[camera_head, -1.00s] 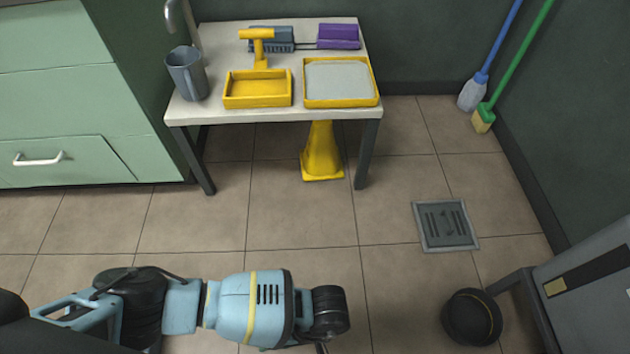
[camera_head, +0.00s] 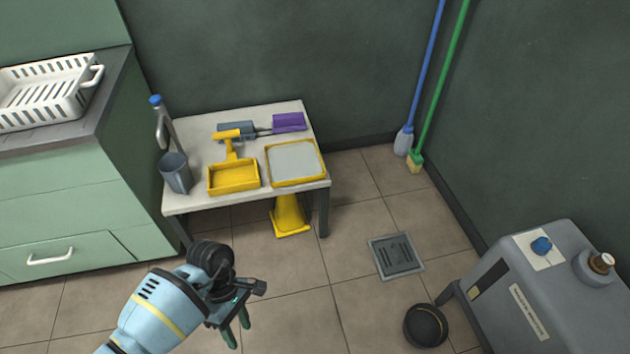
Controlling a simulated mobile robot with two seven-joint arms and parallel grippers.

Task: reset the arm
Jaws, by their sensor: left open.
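My left gripper (camera_head: 237,332) shows at the bottom of the head view, at the end of my light blue arm. Its dark green fingers are apart, pointing down, with nothing seen between them. It is in front of the small white table (camera_head: 190,203) and clear of it. A grey machine (camera_head: 535,290) with a blue knob (camera_head: 541,245) and a brown-capped neck (camera_head: 601,263) stands at the lower right; I take it to be the press. My right gripper is not in view.
A yellow cone (camera_head: 289,216) stands below. A black bowl (camera_head: 426,326) and a floor drain (camera_head: 396,256) lie right. Floor between is clear.

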